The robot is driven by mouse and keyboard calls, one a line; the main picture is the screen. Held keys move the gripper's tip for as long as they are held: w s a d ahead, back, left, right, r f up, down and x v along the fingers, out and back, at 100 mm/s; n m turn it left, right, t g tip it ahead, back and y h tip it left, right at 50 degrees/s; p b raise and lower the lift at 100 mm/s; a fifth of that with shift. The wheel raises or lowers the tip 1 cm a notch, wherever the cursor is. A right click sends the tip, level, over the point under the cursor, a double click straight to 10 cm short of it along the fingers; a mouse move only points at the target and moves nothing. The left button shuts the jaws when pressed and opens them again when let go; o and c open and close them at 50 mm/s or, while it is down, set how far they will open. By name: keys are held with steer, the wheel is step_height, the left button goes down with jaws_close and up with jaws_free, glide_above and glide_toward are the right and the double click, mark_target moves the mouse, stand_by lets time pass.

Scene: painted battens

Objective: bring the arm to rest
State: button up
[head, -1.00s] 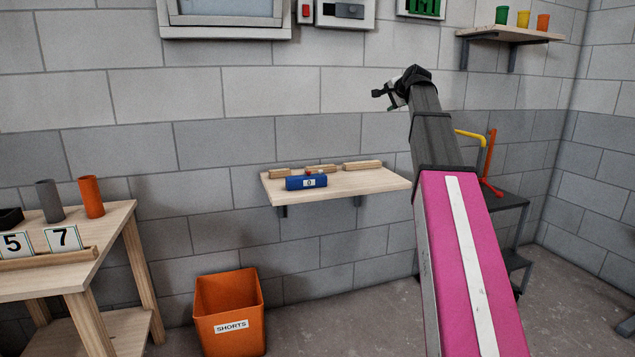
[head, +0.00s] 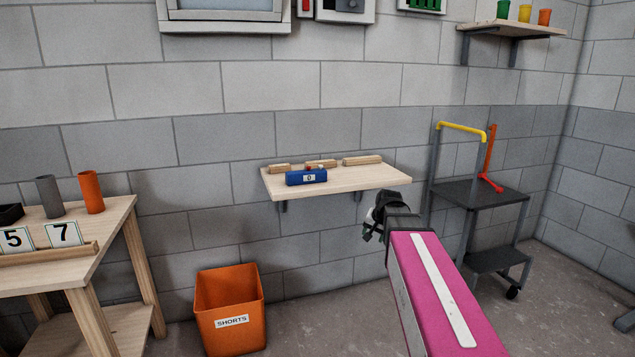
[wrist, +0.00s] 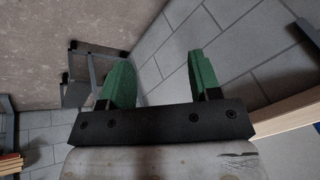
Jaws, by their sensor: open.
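My gripper (head: 371,224) is at the end of my pink arm in the head view, below the right part of the wall shelf's front edge and apart from it. In the wrist view its two green fingers (wrist: 160,88) stand wide apart with nothing between them. Beyond them are grey wall blocks and floor. In the head view the fingers are small and partly hidden by the wrist.
The wall shelf (head: 380,181) holds a blue block (head: 306,177) and several wooden battens (head: 362,160). A grey step cart (head: 495,193) stands to the right. An orange SHORTS bin (head: 231,340) and a wooden table (head: 112,225) are to the left.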

steer(key=s+a+f+n+g+h, duration=0.1)
steer(key=s+f+n+g, duration=0.3)
steer(key=s+f, duration=1.3)
steer(key=s, duration=0.3)
steer(key=shift+a+f+n+g+h, duration=0.15)
steer(key=shift+f+n+g+h, duration=0.15)
steer(key=shift+f+h, duration=0.1)
stand_by(0.9)
